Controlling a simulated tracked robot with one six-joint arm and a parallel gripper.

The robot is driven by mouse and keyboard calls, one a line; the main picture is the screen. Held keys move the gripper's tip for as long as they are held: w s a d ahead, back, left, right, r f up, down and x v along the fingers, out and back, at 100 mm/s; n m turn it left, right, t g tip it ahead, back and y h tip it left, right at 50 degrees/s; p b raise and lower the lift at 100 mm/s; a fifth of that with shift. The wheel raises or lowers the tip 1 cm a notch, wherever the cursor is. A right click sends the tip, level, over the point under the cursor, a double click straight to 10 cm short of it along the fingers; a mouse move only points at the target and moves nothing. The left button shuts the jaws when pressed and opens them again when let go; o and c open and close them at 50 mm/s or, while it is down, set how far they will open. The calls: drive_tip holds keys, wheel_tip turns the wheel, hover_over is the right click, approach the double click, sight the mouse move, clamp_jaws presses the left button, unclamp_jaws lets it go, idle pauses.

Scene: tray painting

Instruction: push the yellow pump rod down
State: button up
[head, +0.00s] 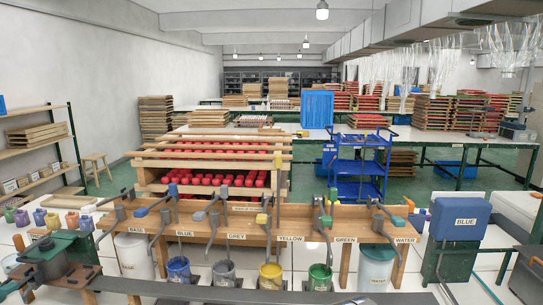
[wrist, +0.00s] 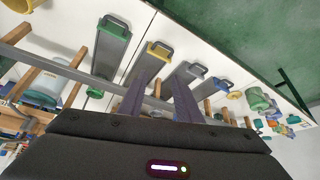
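The yellow-topped pump rod (head: 263,218) stands at the wooden rack, left of the YELLOW label (head: 291,238) and above the bucket of yellow paint (head: 270,276). I cannot tell how far down its rod is. In the wrist view my gripper (wrist: 156,78) shows two dark fingers spread apart with nothing between them. A grey slab with a yellow handle (wrist: 158,50) lies beyond the fingers. I cannot make out the yellow pump rod in the wrist view. My gripper cannot be made out in the head view.
The rack (head: 220,215) carries several other pumps close on both sides. Blue (head: 178,270), grey (head: 224,273) and green (head: 320,277) buckets stand below. A blue box (head: 459,218) sits at right. A dark bar (head: 200,292) crosses the front.

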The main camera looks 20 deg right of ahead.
drive_tip(key=shift+o, duration=0.9)
drive_tip(key=shift+w+r, duration=0.1)
drive_tip(key=shift+w, duration=0.05)
drive_tip(key=w+a+r+m+t+y, duration=0.1)
drive_tip(key=w+r+m+t, duration=0.1)
drive_tip(key=w+r+m, duration=0.3)
drive_tip(key=w+a+r+m+t, duration=0.1)
drive_tip(key=w+m, duration=0.2)
drive_tip(key=w, duration=0.4)
drive_tip(key=m+t+h, duration=0.8)
drive_tip(key=m, duration=2.5)
approach(279, 155)
drive_tip(key=shift+f, duration=0.6)
drive_tip(key=shift+x, duration=6.9)
